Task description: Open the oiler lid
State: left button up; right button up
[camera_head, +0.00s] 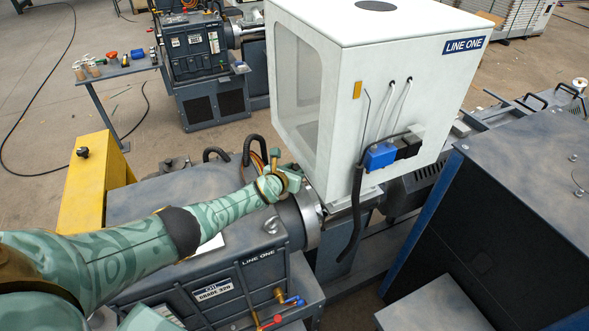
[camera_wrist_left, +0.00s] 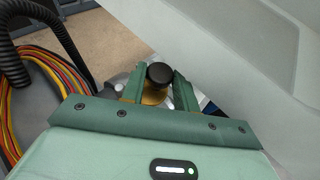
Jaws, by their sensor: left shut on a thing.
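My left gripper (camera_head: 287,174) reaches in from the left and is at the machine's top, close beside the white LINE ONE housing. In the left wrist view its two green fingers (camera_wrist_left: 161,88) are shut on a small round black knob (camera_wrist_left: 159,72). The knob sits above a brass-coloured part (camera_wrist_left: 152,98), which I take to be the oiler and its lid. In the head view the oiler is hidden by the gripper. I cannot tell whether the lid is raised. My right gripper is not in view.
The white housing (camera_head: 370,60) stands close to the gripper's right. Black hoses and coloured cables (camera_wrist_left: 52,75) run to the left in the wrist view. A yellow box (camera_head: 88,185) stands at the left of the machine. Red and blue valve handles (camera_head: 270,321) are at the lower front.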

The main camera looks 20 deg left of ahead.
pick_arm(q)
jog(key=o, duration=0.9)
jog(key=shift+o, duration=0.2)
jog(key=d+p+v, duration=0.1)
jog(key=p+v, duration=1.1)
jog(key=v, duration=0.4)
jog(key=shift+s+a, duration=0.2)
jog(key=shift+a, duration=0.3)
